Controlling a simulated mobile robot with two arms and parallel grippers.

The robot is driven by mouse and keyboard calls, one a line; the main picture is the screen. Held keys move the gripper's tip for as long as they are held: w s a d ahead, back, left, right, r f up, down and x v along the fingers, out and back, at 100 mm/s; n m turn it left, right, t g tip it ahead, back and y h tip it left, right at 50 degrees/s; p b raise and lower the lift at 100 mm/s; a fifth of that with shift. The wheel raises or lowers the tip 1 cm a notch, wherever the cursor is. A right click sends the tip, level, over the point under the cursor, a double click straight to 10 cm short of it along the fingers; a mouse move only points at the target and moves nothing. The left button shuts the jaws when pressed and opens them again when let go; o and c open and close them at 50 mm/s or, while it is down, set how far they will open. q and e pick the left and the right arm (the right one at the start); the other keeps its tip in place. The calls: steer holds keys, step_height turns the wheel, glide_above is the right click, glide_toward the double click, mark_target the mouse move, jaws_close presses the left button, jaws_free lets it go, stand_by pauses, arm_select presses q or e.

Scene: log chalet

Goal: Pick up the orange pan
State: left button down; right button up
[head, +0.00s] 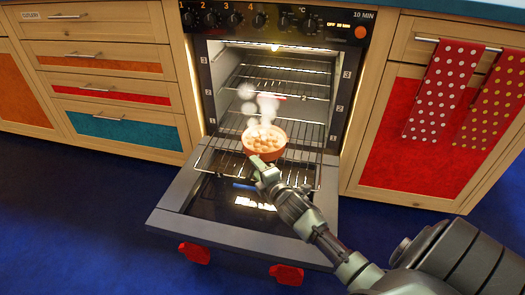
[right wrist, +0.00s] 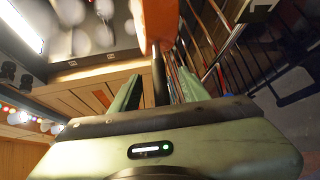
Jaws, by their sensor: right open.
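The orange pan (head: 250,152) sits on the pulled-out oven rack (head: 213,160), with light brown pieces in it and steam rising. My right gripper (head: 258,165) is at the near side of the pan. In the right wrist view the pan's orange side (right wrist: 158,22) is at the top, and its dark handle (right wrist: 160,78) runs down between the two green fingers of the right gripper (right wrist: 158,80). The fingers are open, with the handle between them; whether either touches it I cannot tell. My left gripper is in neither view.
The oven door (head: 235,222) is folded down below the rack, with red mitt-like pieces (head: 287,274) at its front edge. More racks are inside the lit oven. Drawers (head: 120,125) stand left; a cupboard with dotted red towels (head: 440,90) stands right.

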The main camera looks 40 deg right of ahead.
steer(key=shift+b+x, duration=0.3)
steer(key=shift+x, duration=0.8)
jaws_close()
stand_by(0.5)
steer(key=shift+r, duration=0.25)
